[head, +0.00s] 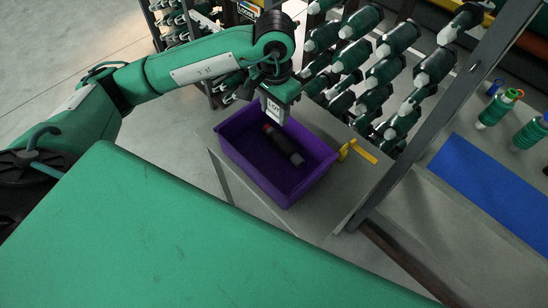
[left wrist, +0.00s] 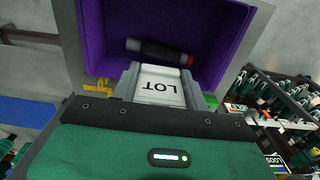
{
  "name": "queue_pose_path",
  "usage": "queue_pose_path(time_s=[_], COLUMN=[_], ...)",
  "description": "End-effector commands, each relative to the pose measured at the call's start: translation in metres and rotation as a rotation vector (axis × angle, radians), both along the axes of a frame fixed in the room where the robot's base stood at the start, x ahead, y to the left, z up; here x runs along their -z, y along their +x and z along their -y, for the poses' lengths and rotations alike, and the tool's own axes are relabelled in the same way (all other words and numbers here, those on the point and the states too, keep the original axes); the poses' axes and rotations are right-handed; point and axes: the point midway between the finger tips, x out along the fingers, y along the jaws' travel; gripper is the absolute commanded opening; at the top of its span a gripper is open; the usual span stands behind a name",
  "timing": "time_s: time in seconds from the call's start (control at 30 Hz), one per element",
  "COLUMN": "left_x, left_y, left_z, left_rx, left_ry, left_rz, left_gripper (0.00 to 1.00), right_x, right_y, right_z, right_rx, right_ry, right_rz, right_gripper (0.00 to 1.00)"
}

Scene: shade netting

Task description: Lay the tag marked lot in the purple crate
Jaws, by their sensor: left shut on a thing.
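The purple crate (head: 312,167) stands on a grey stand and holds a dark cylinder (head: 284,147) with a red end. My left gripper (head: 275,112) is shut on the white tag marked LOT (head: 274,108). How high the tag is above the crate floor is hard to tell. My right gripper is not in view.
A yellow clamp-like piece (head: 358,151) sits at the crate's right edge. A rack of green and grey spools (head: 360,55) rises behind, with a dark post (head: 430,110) at right. A blue mat (head: 480,180) lies farther right. A large green surface (head: 170,240) fills the foreground.

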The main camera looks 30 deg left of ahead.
Motion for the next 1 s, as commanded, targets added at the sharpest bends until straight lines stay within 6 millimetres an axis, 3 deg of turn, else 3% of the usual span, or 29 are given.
queue_pose_path(time_s=[0.5, 0.6, 0.87, 1.0], left_x=[0.12, 0.136, 0.156, 0.178], left_y=[-0.002, -0.001, -0.001, -0.001], left_z=[0.001, 0.0, 0.0, 0.0], left_rx=[-0.004, -0.002, -0.002, -0.003], left_ry=[-0.001, 0.0, 0.0, 0.0], left_rz=[-0.008, -0.004, -0.003, -0.006], left_gripper=[0.24, 0.24, 0.24, 0.24], right_x=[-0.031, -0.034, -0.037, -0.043], right_y=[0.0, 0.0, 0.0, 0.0], right_z=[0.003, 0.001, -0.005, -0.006], right_rx=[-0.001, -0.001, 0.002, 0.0], right_ry=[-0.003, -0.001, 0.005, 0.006], right_rz=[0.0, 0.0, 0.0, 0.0], right_gripper=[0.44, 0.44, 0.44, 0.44])
